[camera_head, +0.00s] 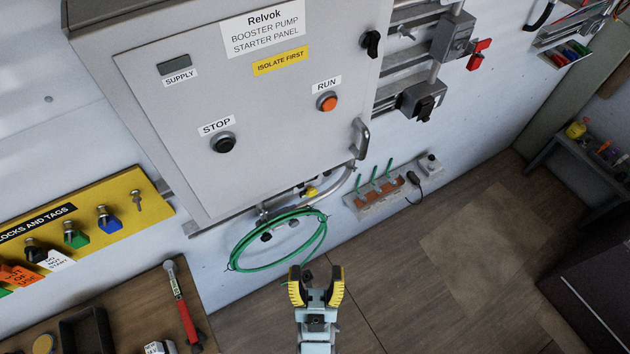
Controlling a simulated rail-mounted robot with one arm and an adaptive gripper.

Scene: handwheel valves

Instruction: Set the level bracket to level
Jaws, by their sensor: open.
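My gripper (316,284) is at the bottom centre, its two yellow-and-black fingers apart with nothing between them. It is below the grey starter panel (265,120) and just below a coiled green hose (240,264). I cannot tell for sure which part is the level bracket. Two grey boxes on the rails right of the panel, an upper one (453,40) and a lower one (416,101), stand apart from my gripper. A red handle (478,55) sits beside the upper box. Nothing touches my gripper.
The panel has a door handle (361,138), a black rotary knob (371,43), a black STOP button (223,143) and an orange RUN button (327,101).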

